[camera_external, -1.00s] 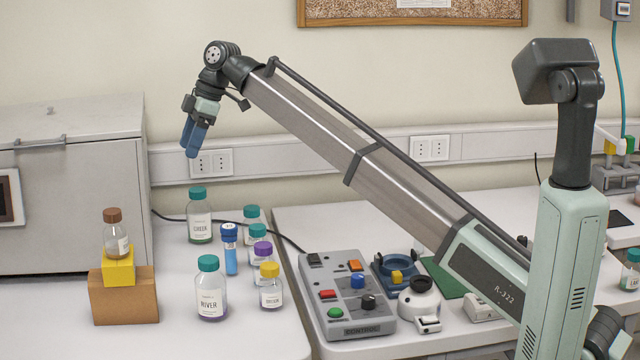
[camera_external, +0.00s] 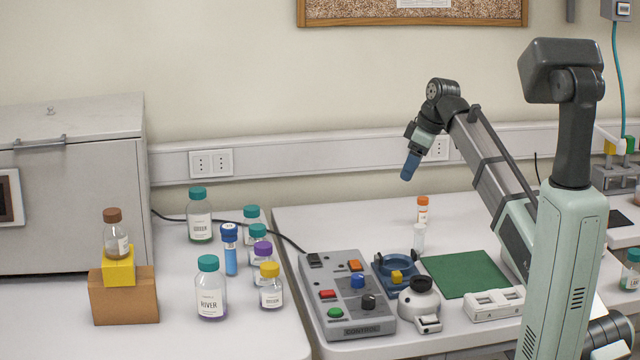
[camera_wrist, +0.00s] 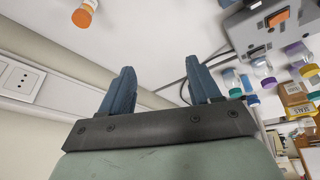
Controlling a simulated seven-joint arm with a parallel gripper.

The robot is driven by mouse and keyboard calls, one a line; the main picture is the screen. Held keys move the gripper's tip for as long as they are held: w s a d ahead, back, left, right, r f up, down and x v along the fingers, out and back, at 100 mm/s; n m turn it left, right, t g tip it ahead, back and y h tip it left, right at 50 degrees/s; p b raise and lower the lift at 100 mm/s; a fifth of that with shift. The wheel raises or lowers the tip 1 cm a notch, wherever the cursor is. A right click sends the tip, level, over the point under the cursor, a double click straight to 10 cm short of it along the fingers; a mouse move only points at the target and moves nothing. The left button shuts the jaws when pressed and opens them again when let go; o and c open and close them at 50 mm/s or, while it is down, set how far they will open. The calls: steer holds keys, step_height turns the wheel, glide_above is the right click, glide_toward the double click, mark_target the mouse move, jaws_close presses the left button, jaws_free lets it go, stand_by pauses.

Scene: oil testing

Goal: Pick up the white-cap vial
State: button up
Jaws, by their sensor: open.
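The white-cap vial (camera_external: 419,239) is a small pale vial standing upright on the right bench, just left of the green mat. An orange-cap vial (camera_external: 422,210) stands close behind it. My gripper (camera_external: 410,168) has blue fingers and is raised well above the bench, above and slightly left of both vials. In the wrist view, my gripper (camera_wrist: 162,75) is open with nothing between its fingers. The orange-cap vial (camera_wrist: 86,13) shows at that view's top left edge. I cannot make out the white-cap vial in the wrist view.
A grey control box (camera_external: 345,295), a blue ring-shaped device (camera_external: 385,285) and a white device (camera_external: 418,303) stand left and in front of the vial. The green mat (camera_external: 465,274) lies clear. Several bottles, including a large teal-cap one (camera_external: 211,290), stand on the left bench.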

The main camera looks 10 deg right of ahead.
mark_target(403, 216)
steer(key=s+d+f+m+t, duration=0.1)
steer(key=s+d+f+m, duration=0.35)
steer(key=s, duration=0.55)
steer(key=shift+m+h, duration=0.5)
steer(key=shift+m, duration=0.35)
steer(key=shift+w+r+x, duration=0.1)
steer(key=shift+w+x, duration=0.15)
steer(key=shift+x, duration=2.2)
steer(key=shift+w+r+x, duration=0.1)
steer(key=shift+w+x, duration=0.2)
steer(key=shift+x, duration=2.15)
steer(key=shift+w+r+x, duration=0.1)
steer(key=shift+w+x, duration=0.15)
steer(key=shift+x, duration=2.2)
steer(key=shift+a, duration=0.15)
steer(key=shift+c, duration=0.3)
steer(key=c, duration=1)
steer(key=shift+o, duration=0.2)
steer(key=shift+r, duration=0.1)
